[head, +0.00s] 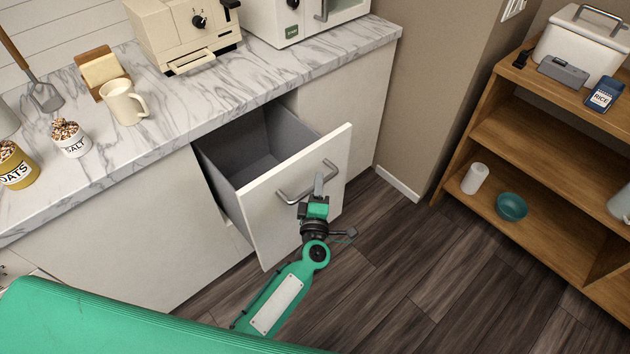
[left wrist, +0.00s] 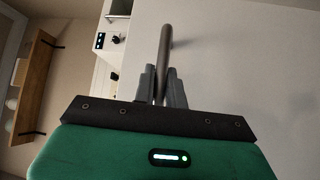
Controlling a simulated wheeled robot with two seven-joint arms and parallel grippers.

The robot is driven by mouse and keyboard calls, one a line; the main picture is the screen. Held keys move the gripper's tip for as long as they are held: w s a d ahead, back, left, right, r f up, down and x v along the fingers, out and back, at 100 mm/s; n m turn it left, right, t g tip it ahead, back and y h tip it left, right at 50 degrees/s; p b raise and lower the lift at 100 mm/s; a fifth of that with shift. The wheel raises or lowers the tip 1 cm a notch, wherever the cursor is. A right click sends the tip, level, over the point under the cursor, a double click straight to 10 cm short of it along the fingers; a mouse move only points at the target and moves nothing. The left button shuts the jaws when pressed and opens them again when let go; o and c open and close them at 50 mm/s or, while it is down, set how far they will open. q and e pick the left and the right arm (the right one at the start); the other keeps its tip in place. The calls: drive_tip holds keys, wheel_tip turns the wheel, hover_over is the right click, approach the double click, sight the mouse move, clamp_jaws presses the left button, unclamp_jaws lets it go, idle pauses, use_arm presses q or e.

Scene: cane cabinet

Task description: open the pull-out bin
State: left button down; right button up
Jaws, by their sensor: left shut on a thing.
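The pull-out bin (head: 237,142) stands partly out of the white cabinet under the marble counter. Its grey inside shows and looks empty. Its white front panel (head: 265,215) has a metal bar handle (head: 296,190). My left gripper (head: 317,190) is at the right part of this handle, in front of the panel. In the left wrist view, my left gripper (left wrist: 161,88) has its two grey fingers closed around the handle bar (left wrist: 165,50), with the pale panel beyond. My right gripper is not in view.
A wooden shelf (head: 540,135) stands at the right, with a white cylinder (head: 475,178) and a teal bowl (head: 511,206) on its lower board. The dark wood floor (head: 400,265) between the bin and the shelf is clear. A mug (head: 122,102) and jars stand on the counter (head: 190,110).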

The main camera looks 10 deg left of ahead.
use_arm(q)
drive_tip(key=c, duration=1.5)
unclamp_jaws()
drive_tip(key=shift+a, duration=0.1)
drive_tip(key=shift+o, duration=0.2)
